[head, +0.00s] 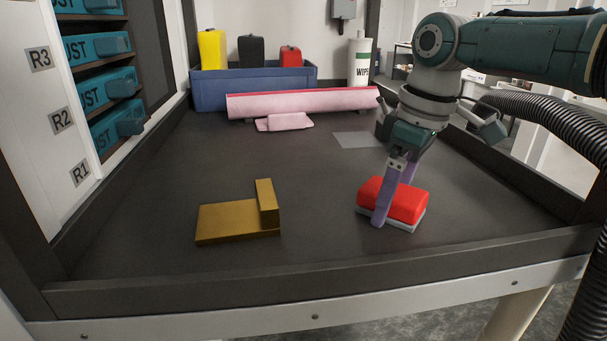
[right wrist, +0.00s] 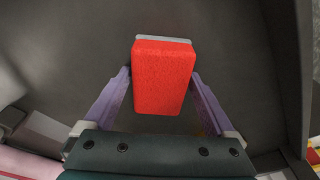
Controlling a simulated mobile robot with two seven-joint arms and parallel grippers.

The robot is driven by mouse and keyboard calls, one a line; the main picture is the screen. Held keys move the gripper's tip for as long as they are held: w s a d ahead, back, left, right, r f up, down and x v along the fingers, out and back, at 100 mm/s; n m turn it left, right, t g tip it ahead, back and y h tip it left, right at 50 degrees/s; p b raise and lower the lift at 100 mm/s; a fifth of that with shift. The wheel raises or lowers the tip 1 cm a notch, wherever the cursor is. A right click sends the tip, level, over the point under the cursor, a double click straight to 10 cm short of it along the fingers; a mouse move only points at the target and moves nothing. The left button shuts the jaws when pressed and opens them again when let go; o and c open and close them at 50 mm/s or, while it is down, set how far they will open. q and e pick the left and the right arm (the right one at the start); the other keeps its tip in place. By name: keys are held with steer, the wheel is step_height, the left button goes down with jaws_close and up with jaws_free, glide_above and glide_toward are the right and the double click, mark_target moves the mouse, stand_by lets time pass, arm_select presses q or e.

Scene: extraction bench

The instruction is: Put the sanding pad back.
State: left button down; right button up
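The sanding pad, a red block on a light grey base (head: 400,203), sits toward the front right of the dark bench. My right gripper (head: 394,198) points down over it with one purple finger on each side, one in front and one behind in the head view. In the right wrist view the red block (right wrist: 163,77) lies between the fingertips, very close to both. I cannot tell whether the fingers press on it or leave a small gap. The pad appears to rest on the bench. A flat grey rectangle (head: 357,140) lies behind it. My left gripper is not in view.
A brass-coloured stepped block (head: 238,219) stands front left. A pink roll (head: 300,103) and folded pink cloth (head: 284,122) lie at the back, before a blue bin (head: 210,93) with jugs. A white wipes canister (head: 360,62) stands behind. Raised edges border the bench; its middle is clear.

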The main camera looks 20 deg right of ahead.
mark_target(407, 195)
steer(key=shift+o, duration=0.6)
steer(key=shift+r, duration=0.15)
steer(key=shift+r, duration=0.3)
step_height(407, 195, up, 11)
steer(key=s+d+p, duration=0.1)
steer(key=shift+s+r, duration=0.2)
steer(key=shift+s, duration=0.05)
steer(key=shift+s, duration=0.1)
